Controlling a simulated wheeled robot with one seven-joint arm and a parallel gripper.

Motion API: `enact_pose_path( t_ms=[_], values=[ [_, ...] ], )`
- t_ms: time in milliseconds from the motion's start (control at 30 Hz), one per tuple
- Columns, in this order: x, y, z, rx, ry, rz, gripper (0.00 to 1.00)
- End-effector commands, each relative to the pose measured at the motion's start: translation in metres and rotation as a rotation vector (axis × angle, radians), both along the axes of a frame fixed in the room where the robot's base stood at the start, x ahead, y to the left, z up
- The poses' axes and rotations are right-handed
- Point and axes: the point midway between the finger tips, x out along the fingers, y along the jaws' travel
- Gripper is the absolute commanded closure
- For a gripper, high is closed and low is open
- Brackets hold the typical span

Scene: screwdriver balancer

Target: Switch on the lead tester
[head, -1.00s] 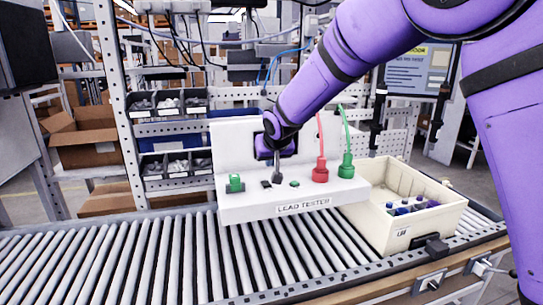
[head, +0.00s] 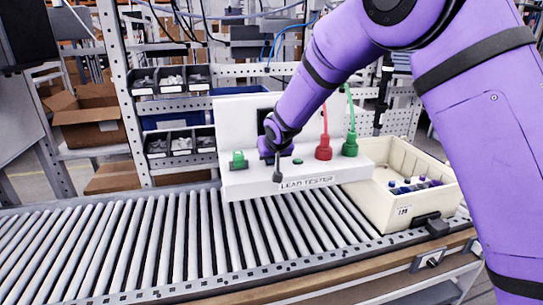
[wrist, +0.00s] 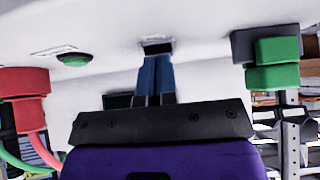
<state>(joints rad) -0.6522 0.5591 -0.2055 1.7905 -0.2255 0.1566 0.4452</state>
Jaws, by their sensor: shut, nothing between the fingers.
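The lead tester (head: 235,185) is a white box with a raised back panel and a "LEAD TESTER" label, standing over the roller conveyor. Its top carries a green block on a dark base (head: 238,160), a round green button (head: 298,161), a red plug (head: 323,148) and a green plug (head: 350,146). My gripper (head: 278,176) is shut and empty, low at the tester's top near its front edge. In the wrist view, its blue fingers (wrist: 157,60) point at a small dark rectangular inset (wrist: 157,47) between the green block (wrist: 275,62) and green button (wrist: 75,59). Contact is unclear.
A cream bin (head: 385,205) with several blue-capped items stands right of the tester. Rollers (head: 120,240) are bare to the left. Shelf bins (head: 170,80) stand behind.

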Motion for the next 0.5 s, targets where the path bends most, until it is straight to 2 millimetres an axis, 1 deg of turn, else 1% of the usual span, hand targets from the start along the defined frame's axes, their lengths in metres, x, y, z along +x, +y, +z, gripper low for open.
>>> enact_pose_path(
  t_ms=[67, 133, 500],
  values=[
    [-0.0010, -0.0001, -0.0029, -0.001, 0.001, 0.001, 1.00],
    [-0.0038, -0.0004, -0.0105, -0.002, 0.003, 0.002, 1.00],
    [-0.0023, -0.0006, -0.0049, 0.000, 0.000, 0.000, 1.00]
  ],
)
